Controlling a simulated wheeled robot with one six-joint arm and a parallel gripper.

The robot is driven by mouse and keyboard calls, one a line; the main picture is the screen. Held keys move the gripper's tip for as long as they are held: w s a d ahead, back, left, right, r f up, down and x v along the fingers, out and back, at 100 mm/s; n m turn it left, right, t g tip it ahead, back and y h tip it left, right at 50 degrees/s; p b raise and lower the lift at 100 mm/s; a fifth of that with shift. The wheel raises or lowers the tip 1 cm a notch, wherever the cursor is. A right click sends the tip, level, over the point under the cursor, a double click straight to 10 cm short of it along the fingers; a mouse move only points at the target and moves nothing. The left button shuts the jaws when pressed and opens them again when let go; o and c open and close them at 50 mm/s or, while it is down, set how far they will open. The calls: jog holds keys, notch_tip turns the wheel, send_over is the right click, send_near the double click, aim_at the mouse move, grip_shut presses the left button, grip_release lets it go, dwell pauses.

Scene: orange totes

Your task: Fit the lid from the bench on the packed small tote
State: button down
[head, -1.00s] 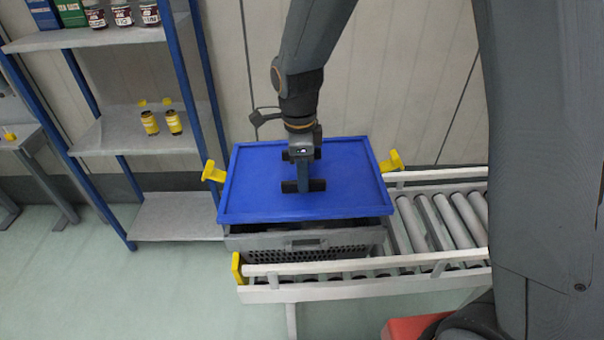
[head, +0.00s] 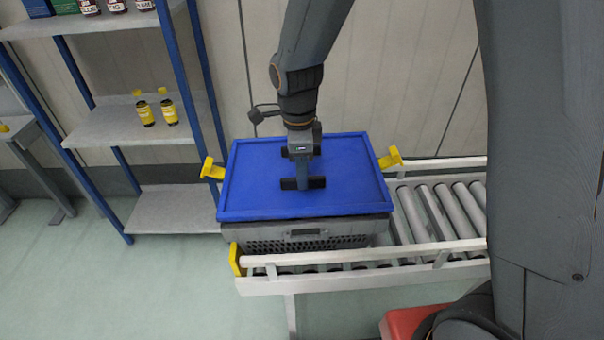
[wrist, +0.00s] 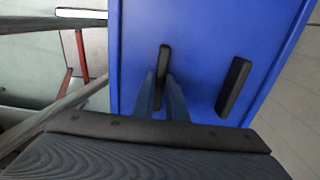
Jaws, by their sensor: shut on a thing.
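The blue lid (head: 255,180) lies over the top of the grey small tote (head: 310,236), which stands at the left end of the roller conveyor. The lid covers the tote's opening, so the contents are hidden. Its front edge sits close to the tote's rim; I cannot tell whether it is fully seated. My gripper (head: 303,183) points down and is shut on the lid's near black handle. In the wrist view the fingers (wrist: 163,98) close around one black handle, and a second handle (wrist: 233,87) stands free to the right.
The conveyor (head: 440,215) has white side rails and yellow end stops (head: 390,158), (head: 213,170). Bare rollers lie right of the tote.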

jog(key=shift+f+b, duration=0.4)
jog(key=shift+f, duration=0.55)
dwell(0.5)
jog(key=c, duration=1.7)
grip_release()
jog(key=shift+a+r+b, duration=0.15)
jog(key=shift+r+b, duration=0.8)
jog(key=shift+r, duration=2.95)
